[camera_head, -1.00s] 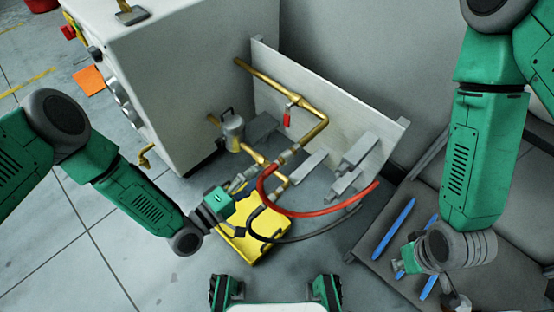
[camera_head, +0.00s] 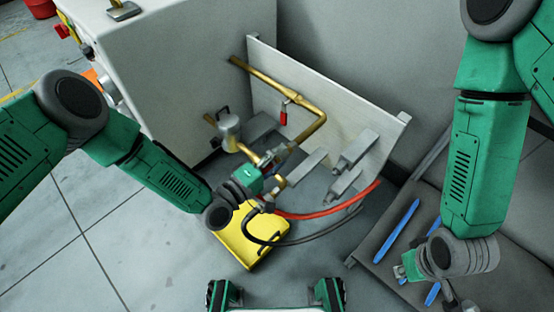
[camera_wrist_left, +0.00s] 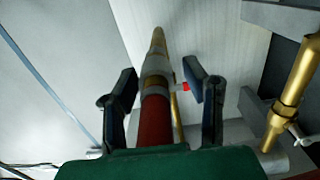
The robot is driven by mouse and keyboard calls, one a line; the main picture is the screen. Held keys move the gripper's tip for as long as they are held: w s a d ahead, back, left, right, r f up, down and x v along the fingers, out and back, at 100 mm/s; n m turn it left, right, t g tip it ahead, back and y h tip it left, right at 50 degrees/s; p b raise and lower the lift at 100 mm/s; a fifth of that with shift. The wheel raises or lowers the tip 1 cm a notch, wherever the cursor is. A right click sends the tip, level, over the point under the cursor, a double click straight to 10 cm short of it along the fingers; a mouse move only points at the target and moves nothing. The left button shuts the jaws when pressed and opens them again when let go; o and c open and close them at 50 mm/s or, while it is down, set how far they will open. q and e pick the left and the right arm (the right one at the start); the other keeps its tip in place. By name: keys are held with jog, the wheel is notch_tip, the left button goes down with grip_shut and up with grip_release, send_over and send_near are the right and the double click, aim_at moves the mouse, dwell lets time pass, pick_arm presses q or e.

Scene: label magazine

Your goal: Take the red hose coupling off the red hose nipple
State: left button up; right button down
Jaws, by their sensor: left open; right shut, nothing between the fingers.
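The red hose (camera_head: 320,214) curves from behind my left gripper to the right, below the panel. In the left wrist view the red hose (camera_wrist_left: 155,120) ends in a grey coupling (camera_wrist_left: 157,84), in line with a brass pipe end (camera_wrist_left: 158,46), apparently the nipple; the joint itself is hard to make out. My left gripper (camera_head: 268,163) is open at the hose end. In the left wrist view its fingers (camera_wrist_left: 163,85) stand on either side of the coupling, with visible gaps. My right gripper (camera_head: 400,269) is shut and empty, low above the grey surface at the right.
A yellow box (camera_head: 236,242) lies on the floor below my left gripper, with a dark hose (camera_head: 300,238) beside it. Brass piping (camera_head: 290,92) and grey brackets (camera_head: 352,148) line the white panel (camera_head: 372,122). Blue bars (camera_head: 397,229) lie on the grey surface (camera_head: 372,262).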

aim_at(262, 170)
pick_arm(q)
jog(key=shift+d+r, duration=0.2)
jog(key=shift+d, duration=0.15)
jog(key=shift+w+a, duration=0.1)
jog(key=shift+a, duration=0.2)
jog(key=shift+w+d+r, duration=0.1)
jog(key=shift+d+r, duration=0.05)
jog(key=shift+r, duration=0.2)
dwell(0.3)
grip_shut()
jog(key=shift+a, duration=0.25)
jog(key=shift+s+a, duration=0.15)
jog(key=shift+s, duration=0.3)
jog(key=shift+f+p+v, duration=0.2)
jog(key=shift+p+v, duration=0.2)
jog(key=shift+v, duration=0.8)
jog(key=shift+p+v, duration=0.4)
jog(key=shift+v, duration=1)
